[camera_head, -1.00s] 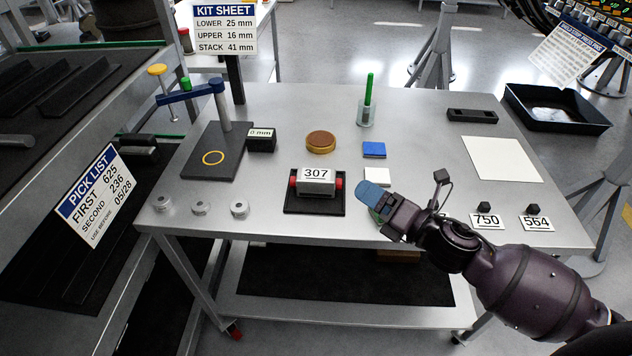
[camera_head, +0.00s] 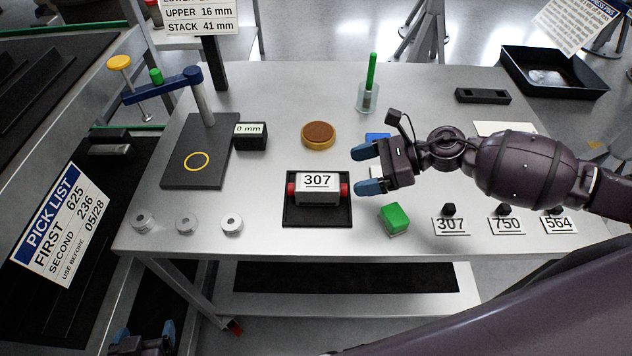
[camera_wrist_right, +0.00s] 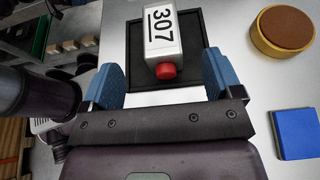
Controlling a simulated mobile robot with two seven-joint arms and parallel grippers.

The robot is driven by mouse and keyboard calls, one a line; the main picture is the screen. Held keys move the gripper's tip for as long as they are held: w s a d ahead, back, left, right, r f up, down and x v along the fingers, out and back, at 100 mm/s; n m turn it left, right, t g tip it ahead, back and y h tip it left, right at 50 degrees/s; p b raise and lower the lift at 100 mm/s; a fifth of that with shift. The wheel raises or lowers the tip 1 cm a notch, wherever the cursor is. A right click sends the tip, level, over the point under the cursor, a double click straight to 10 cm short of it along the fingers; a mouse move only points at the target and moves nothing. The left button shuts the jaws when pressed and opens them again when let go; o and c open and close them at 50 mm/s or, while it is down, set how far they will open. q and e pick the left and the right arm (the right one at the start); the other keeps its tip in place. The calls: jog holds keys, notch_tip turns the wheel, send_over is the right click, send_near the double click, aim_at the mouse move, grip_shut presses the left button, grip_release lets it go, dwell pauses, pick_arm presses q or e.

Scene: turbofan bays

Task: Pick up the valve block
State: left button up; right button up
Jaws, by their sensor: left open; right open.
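The valve block (camera_head: 317,190) is a silver-white block marked 307 with red end caps, lying on a black square tray (camera_head: 317,219). It also shows in the right wrist view (camera_wrist_right: 162,35), ahead of the fingers, one red cap toward me. My right gripper (camera_head: 359,170) is open and empty. Its blue fingers point left, just right of the block, and I see no contact. In the right wrist view the fingers (camera_wrist_right: 162,78) stand apart, with the near red cap roughly between their tips. My left gripper (camera_head: 146,334) is open at the bottom left edge, away from the table top.
A green block (camera_head: 395,219) and number tags (camera_head: 450,225) lie right of the tray. A brown-topped round puck (camera_head: 319,135) and a 0 mm gauge block (camera_head: 250,136) sit behind. Several silver discs (camera_head: 187,223) stand at left. A blue block (camera_wrist_right: 295,133) lies beside the right gripper.

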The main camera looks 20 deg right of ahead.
aim_at(318, 181)
jog(key=shift+x, duration=1.15)
jog(key=shift+p+x, duration=0.3)
jog(key=shift+x, duration=0.5)
jog(key=shift+p+x, duration=0.35)
jog(key=shift+x, duration=1.8)
jog(key=c, duration=1.4)
